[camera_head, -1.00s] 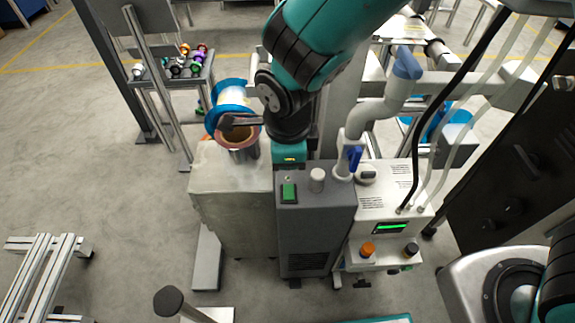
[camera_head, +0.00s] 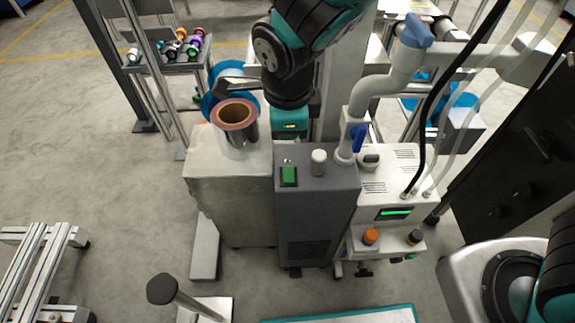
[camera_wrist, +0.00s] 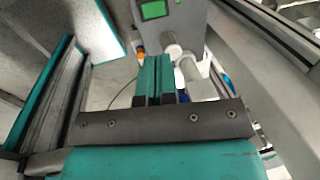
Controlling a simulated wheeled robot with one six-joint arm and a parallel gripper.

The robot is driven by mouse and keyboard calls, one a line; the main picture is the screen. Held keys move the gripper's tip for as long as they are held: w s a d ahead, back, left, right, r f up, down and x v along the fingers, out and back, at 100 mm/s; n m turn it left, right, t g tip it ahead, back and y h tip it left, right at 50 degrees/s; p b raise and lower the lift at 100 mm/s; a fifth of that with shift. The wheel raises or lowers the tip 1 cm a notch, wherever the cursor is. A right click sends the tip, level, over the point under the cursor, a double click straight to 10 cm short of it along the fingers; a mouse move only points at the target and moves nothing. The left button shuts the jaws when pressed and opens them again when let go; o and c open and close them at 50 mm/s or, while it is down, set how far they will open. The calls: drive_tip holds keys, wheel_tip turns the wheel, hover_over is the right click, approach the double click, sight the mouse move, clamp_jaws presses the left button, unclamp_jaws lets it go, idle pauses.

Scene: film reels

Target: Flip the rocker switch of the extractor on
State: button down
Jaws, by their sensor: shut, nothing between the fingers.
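The extractor (camera_head: 318,205) is a dark grey box in the middle of the head view. Its green rocker switch (camera_head: 288,175) is on the top, near the left edge; I cannot tell which way it is tipped. The switch also shows at the top of the wrist view (camera_wrist: 154,9). My gripper (camera_head: 289,122) hangs just behind the extractor in the head view, with its fingers hidden. In the wrist view my gripper (camera_wrist: 157,62) has its two teal fingers together and empty, apart from the switch.
A pale knob (camera_head: 318,160) stands right of the switch. A hose with a blue valve lever (camera_head: 358,136) rises behind. A white machine (camera_head: 395,205) adjoins on the right. A pale cabinet (camera_head: 225,200) with a copper-coloured reel (camera_head: 236,115) stands left.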

sight(288, 172)
drive_tip(key=f, duration=0.4)
drive_tip(key=w+f+b, duration=0.1)
drive_tip(key=f, duration=0.4)
drive_tip(key=w+f, duration=0.1)
drive_tip(key=f, duration=0.3)
drive_tip(key=shift+w+f+b, duration=0.2)
drive_tip(key=shift+f+b, duration=0.15)
drive_tip(key=shift+f, duration=0.05)
drive_tip(key=shift+w+d+p, duration=0.1)
drive_tip(key=shift+p, duration=0.2)
drive_tip(key=shift+f+g, duration=0.35)
drive_tip(key=shift+g, duration=0.15)
drive_tip(key=shift+s, duration=0.25)
